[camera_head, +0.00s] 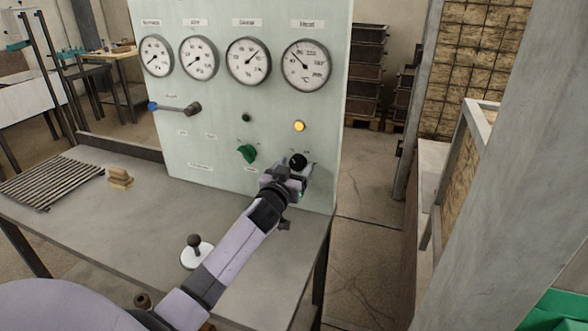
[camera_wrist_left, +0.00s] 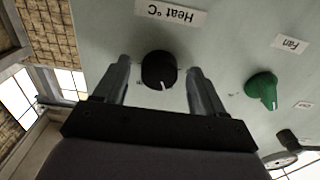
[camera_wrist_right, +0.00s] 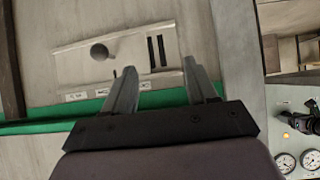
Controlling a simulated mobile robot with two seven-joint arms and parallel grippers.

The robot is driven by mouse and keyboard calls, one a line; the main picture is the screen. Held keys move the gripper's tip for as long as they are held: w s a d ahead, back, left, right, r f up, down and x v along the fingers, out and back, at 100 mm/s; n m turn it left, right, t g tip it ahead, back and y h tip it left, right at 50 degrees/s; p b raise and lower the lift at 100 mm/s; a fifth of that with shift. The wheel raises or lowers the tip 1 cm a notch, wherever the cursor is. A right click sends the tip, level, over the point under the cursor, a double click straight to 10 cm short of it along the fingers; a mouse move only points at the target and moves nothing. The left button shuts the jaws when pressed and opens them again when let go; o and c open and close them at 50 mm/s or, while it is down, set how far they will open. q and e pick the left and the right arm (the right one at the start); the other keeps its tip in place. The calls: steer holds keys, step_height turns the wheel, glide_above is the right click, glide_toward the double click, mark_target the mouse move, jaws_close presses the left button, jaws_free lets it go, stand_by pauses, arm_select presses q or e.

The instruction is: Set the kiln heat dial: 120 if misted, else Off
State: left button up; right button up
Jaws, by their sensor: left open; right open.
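The black heat dial (camera_head: 298,160) is low on the right of the pale green panel (camera_head: 225,115). In the left wrist view the dial (camera_wrist_left: 158,68) is beside an upside-down "Heat °C" label (camera_wrist_left: 171,14); its white mark points toward the bottom of that picture. My left gripper (camera_head: 291,174) is in front of the dial. Its open fingers (camera_wrist_left: 158,75) appear on either side of the dial, with gaps showing. My right gripper (camera_wrist_right: 158,66) is open and empty, seen only in its own wrist view. The dial's scale is too small to read.
The green fan knob (camera_head: 247,152) is left of the dial. An amber lamp (camera_head: 299,126) glows above it, under several gauges. A blue-tipped lever (camera_head: 175,107) juts from the panel. The right wrist view shows a plate with a black knob (camera_wrist_right: 99,52) and a green edge (camera_wrist_right: 150,101).

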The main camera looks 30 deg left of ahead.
arm_select(q)
steer(key=c, duration=1)
steer(key=shift+c, duration=0.2)
steer(key=shift+m, duration=0.3)
steer(key=m, duration=1.1)
steer(key=shift+a, duration=0.1)
steer(key=shift+m, duration=0.3)
